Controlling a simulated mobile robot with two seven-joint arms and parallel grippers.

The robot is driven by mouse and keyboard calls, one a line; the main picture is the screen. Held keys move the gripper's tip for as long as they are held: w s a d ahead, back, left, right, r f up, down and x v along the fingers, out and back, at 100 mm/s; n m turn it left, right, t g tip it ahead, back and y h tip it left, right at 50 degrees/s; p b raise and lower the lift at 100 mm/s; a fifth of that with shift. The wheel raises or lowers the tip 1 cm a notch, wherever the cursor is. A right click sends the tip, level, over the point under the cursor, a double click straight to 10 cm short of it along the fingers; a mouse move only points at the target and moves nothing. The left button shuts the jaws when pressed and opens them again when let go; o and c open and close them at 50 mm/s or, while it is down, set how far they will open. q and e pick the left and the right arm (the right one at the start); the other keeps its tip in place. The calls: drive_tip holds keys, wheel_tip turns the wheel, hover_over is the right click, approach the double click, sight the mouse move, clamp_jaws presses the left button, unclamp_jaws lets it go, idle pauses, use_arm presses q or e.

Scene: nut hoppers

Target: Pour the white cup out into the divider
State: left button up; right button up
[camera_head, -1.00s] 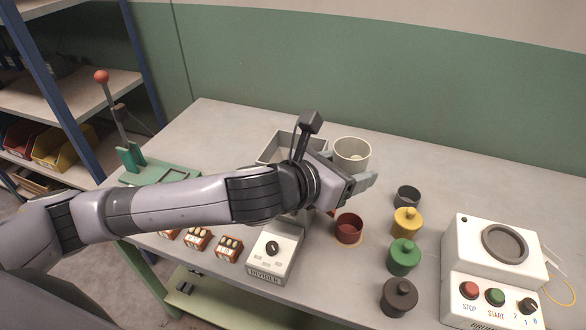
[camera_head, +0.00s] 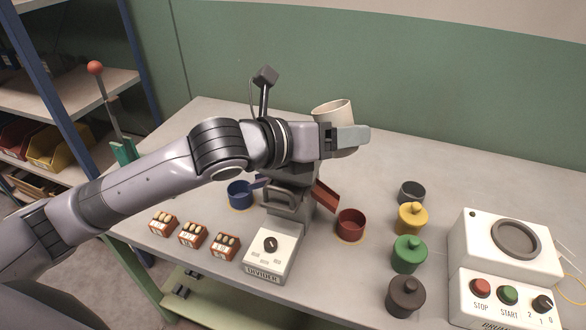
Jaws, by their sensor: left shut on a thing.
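The white cup (camera_head: 331,111) is in my left gripper (camera_head: 350,138), whose fingers are shut on it. The cup is raised above the table and leans to one side; its contents are not visible. The divider (camera_head: 287,205) is a grey machine with a white base and a black knob. It stands below my left wrist, which hides its square hopper on top. A red chute (camera_head: 325,196) comes out of its right side above a red cup (camera_head: 350,225). A blue cup (camera_head: 240,195) stands at its left side. My right gripper is not in view.
Several orange blocks with pale nuts (camera_head: 192,235) lie front left. Black, yellow, green and brown pots, such as the green one (camera_head: 408,254), line the right. A white machine with buttons (camera_head: 502,270) stands far right. The back right of the table is clear.

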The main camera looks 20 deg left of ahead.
sight(322, 116)
use_arm(q)
drive_tip(key=shift+w+a, duration=0.15)
drive_tip(key=shift+a, duration=0.05)
drive_tip(key=shift+w+a+f+n+h+b, duration=0.1)
drive_tip(key=shift+a+f+n+h+b, duration=0.15)
drive_tip(key=shift+b, duration=0.35)
drive_tip(key=shift+f+n+h+b, duration=0.15)
drive_tip(key=shift+n+b, duration=0.2)
drive_tip(key=shift+b, duration=0.25)
drive_tip(key=shift+w+a+n+b, duration=0.1)
drive_tip(key=shift+a+n+b, duration=0.25)
drive_tip(key=shift+b, duration=0.3)
drive_tip(key=shift+r+n+h, duration=0.25)
drive_tip(key=shift+h, duration=0.05)
drive_tip(key=shift+r+n+h+b, duration=0.3)
drive_tip(key=shift+n+b, duration=0.1)
drive_tip(key=shift+n, duration=0.1)
drive_tip(key=shift+r+n, duration=0.4)
drive_tip(key=shift+n, duration=0.2)
drive_tip(key=shift+f+n+h+b, duration=0.35)
drive_tip(key=shift+n+h+b, duration=0.05)
drive_tip(key=shift+b, duration=0.25)
drive_tip(key=shift+n+t, duration=0.3)
drive_tip(key=shift+r, duration=0.15)
drive_tip(key=shift+n, duration=0.3)
drive_tip(key=shift+w+a+r+n+t+h+p, duration=0.1)
drive_tip(key=shift+r+n+t+h+p, duration=0.25)
drive_tip(key=shift+n, duration=0.25)
